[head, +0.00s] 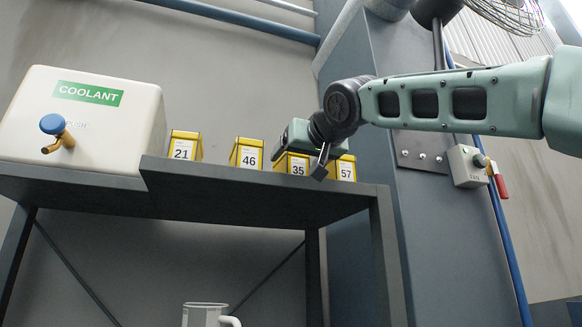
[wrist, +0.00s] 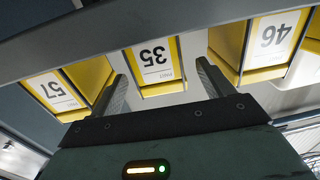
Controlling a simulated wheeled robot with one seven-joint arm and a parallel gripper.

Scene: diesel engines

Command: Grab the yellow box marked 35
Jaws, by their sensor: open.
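The yellow box marked 35 (head: 294,168) stands on the dark shelf (head: 260,188), between the boxes marked 46 (head: 247,154) and 57 (head: 346,170). In the wrist view the yellow box marked 35 (wrist: 155,67) appears upside down, beyond and between the two fingers. My gripper (head: 321,163) is at the shelf's front, close to the 35 and 57 boxes, and partly covers them in the head view. In the wrist view my gripper (wrist: 163,80) is open, with nothing held. Whether a finger touches a neighbouring box cannot be told.
A white coolant tank (head: 85,115) with a blue-capped tap is at far left. A white jug (head: 205,314) is below. A grey column (head: 365,130) with a switch box (head: 466,167) rises at right.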

